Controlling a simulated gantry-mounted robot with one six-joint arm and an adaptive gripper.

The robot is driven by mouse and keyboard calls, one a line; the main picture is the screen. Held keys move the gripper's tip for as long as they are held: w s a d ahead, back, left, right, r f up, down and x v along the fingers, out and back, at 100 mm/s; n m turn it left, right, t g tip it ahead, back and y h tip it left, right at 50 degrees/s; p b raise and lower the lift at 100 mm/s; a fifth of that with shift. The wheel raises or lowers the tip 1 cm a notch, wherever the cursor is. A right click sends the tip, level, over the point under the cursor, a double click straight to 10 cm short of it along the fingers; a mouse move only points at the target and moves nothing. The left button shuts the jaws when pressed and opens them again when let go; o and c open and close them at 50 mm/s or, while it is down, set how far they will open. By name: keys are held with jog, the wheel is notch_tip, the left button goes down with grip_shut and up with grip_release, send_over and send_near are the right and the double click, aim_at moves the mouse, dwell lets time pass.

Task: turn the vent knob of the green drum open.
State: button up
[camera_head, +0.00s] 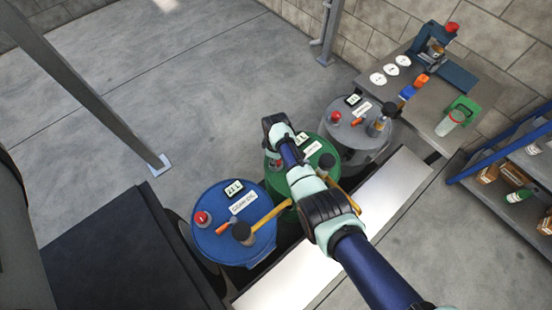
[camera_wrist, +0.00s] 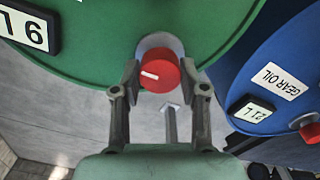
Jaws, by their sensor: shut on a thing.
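The green drum (camera_head: 325,158) stands between the blue and grey drums in the head view, partly hidden by my arm. Its lid (camera_wrist: 100,30) fills the top of the wrist view. The red vent knob (camera_wrist: 160,70) sits on a grey base near the lid's edge. A short white mark on the knob points left in the wrist view. My gripper (camera_wrist: 160,78) is shut on the knob, one finger on each side. In the head view only a bit of the red knob (camera_head: 278,163) shows beside my arm.
The grey drum (camera_head: 345,130) is on the other side. A workbench (camera_head: 470,90) and shelf (camera_head: 505,165) stand at the right. The floor at upper left is clear.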

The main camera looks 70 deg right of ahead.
dwell(0.4)
jog(key=o, duration=1.1)
jog(key=shift+o, duration=0.2)
jog(key=shift+r, duration=0.1)
notch_tip(320, 180, up, 12)
